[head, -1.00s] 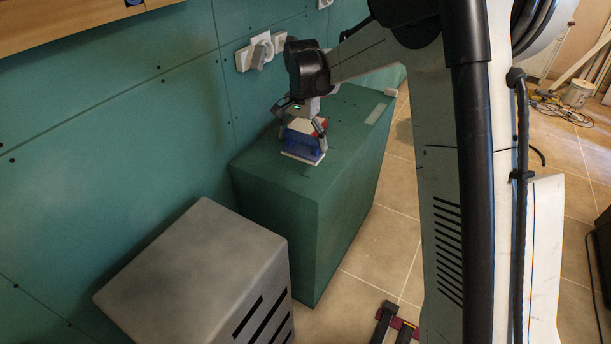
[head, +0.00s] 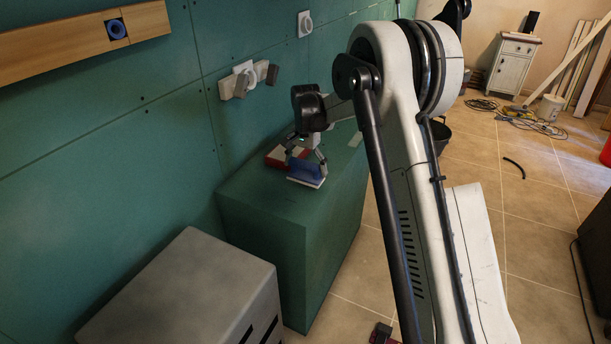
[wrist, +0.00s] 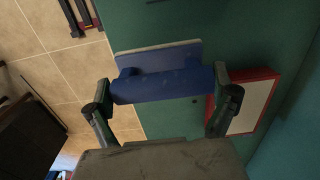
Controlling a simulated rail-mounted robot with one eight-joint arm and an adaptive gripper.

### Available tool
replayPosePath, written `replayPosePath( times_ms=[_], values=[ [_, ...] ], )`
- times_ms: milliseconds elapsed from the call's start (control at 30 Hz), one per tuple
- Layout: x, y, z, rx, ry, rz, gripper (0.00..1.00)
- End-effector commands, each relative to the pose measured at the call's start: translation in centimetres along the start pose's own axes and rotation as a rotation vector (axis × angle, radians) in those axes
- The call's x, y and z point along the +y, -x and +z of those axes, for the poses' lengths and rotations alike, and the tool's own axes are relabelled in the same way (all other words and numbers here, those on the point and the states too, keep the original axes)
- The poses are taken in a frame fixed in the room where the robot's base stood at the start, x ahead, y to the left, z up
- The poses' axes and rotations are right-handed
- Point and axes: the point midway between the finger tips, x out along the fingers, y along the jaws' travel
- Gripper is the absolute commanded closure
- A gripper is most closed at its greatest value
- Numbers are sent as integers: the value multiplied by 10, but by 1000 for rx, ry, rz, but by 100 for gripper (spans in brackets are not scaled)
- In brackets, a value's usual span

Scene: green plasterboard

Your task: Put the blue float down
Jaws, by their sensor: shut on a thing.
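The blue float (head: 305,173) has a blue body and a pale flat plate. My gripper (head: 307,157) is shut on it, one finger at each end of the blue body, as the wrist view shows too, with the float (wrist: 163,86) between the fingertips (wrist: 160,88). The float is low over the top of the green box (head: 262,205); I cannot tell whether its plate touches the surface. A red and white block (head: 283,157) lies on the box right beside the float, and it also shows at the right in the wrist view (wrist: 242,102).
A grey box (head: 190,290) stands in front of the green one. The green wall (head: 110,180) rises behind, with sockets (head: 243,80) and a wooden rail (head: 80,42). The front part of the green box top is clear.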

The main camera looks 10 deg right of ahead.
Motion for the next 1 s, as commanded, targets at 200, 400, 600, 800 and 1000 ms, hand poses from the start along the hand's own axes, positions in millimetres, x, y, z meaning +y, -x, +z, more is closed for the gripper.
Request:
replayPosePath(
  times_ms=[200, 400, 600, 800, 1000],
  values=[
    [0, -28, 0, 0, 0, 0, 36],
    [0, -36, 1, 0, 0, 0, 36],
    [0, -38, 1, 0, 0, 0, 36],
    [0, -39, 1, 0, 0, 0, 0],
    [0, -38, 1, 0, 0, 0, 0]
  ],
)
